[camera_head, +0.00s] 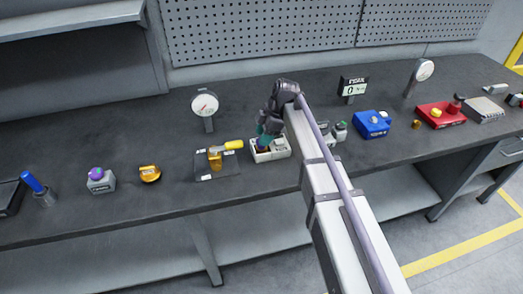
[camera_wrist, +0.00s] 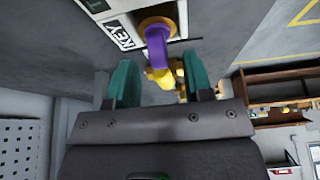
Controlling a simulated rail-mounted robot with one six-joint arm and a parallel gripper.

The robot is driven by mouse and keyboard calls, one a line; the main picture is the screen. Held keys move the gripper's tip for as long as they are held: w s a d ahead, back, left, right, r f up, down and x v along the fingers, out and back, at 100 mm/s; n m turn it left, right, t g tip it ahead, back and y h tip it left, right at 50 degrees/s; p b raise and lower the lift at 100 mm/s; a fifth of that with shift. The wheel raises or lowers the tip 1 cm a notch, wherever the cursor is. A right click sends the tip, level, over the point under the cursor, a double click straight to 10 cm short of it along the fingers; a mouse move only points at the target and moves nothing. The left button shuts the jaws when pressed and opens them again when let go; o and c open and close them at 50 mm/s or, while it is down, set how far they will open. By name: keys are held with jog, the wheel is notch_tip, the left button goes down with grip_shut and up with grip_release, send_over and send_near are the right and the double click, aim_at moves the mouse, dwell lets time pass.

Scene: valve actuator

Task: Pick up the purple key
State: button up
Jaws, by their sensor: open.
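The purple key (camera_wrist: 158,46) stands in a round orange-yellow socket on a white box (camera_wrist: 122,30) marked "KEY" in the wrist view. In the head view the white box (camera_head: 281,150) sits on the bench, with the key mostly hidden by my gripper. My gripper (camera_head: 266,136) is directly above this box, pointing down. In the wrist view the two teal fingers of my gripper (camera_wrist: 160,72) are apart, one on each side of the key's near end. Gaps show between the key and both fingers, so it is not clasped.
A yellow-handled valve (camera_head: 217,156) stands just left of the box, with a gauge (camera_head: 204,106) behind. A small grey-green device (camera_head: 340,131) and a blue box (camera_head: 372,124) stand to the right. Dark bench top is clear in front of the box.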

jog(key=b+x, duration=0.1)
jog(key=x, duration=0.1)
jog(key=shift+f, duration=0.3)
jog(key=shift+r+p, duration=0.25)
jog(key=shift+p, duration=0.05)
jog(key=shift+c, duration=0.2)
grip_shut()
